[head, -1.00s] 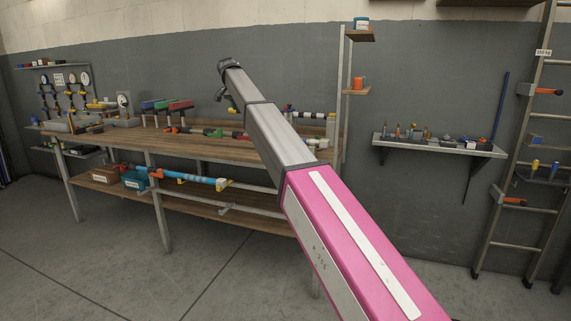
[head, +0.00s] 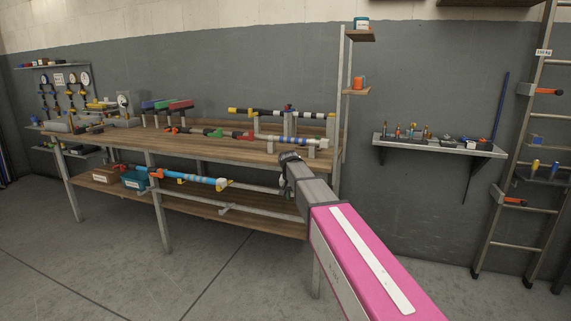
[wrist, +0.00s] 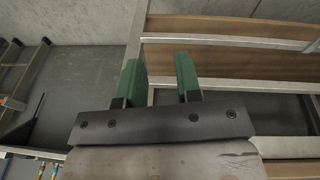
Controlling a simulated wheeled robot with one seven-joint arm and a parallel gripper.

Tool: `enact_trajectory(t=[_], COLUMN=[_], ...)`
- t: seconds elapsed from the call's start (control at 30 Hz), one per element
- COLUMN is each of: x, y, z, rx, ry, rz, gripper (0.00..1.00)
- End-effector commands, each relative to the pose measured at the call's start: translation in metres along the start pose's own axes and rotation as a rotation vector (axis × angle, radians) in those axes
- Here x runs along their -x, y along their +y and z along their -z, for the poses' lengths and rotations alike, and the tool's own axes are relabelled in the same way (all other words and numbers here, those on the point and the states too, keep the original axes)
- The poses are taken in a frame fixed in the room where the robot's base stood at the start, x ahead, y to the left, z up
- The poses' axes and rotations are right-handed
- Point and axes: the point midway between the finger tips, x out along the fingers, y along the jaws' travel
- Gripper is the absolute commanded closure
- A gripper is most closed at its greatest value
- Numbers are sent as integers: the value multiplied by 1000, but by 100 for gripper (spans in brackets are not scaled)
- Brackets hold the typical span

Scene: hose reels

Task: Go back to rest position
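My gripper (wrist: 160,72) shows in the wrist view with two green fingers spread apart and nothing between them. In the head view my arm reaches up from the lower right, with a pink lower link and a grey upper part. Its dark end (head: 290,158) appears in front of the right part of the workbench (head: 225,148). The fingers cannot be made out in the head view. In the wrist view, bench boards and metal rails lie beyond the fingers.
The bench carries several hose nozzles, including a yellow and black one (head: 255,112) on a stand. A blue hose nozzle (head: 195,179) and a teal box (head: 134,181) are on the lower shelf. A wall shelf (head: 440,147) and a ladder (head: 515,160) stand right. The front floor is clear.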

Motion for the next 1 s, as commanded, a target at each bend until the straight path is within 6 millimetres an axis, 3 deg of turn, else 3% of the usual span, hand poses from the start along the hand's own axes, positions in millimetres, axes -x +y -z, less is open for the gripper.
enact_trajectory(t=[0.03, 0.3, 0.5, 0.6, 0.8, 1.0], x=[-21, -102, -140, -150, -159, -161], y=[24, 108, 158, 175, 191, 192], z=[-31, -143, -230, -263, -295, -297], rx=[12, 90, 139, 156, 175, 179], ry=[-19, -89, -133, -148, -162, -162], rz=[3, 37, 70, 85, 101, 104], gripper=[68, 68, 68, 68, 68, 68])
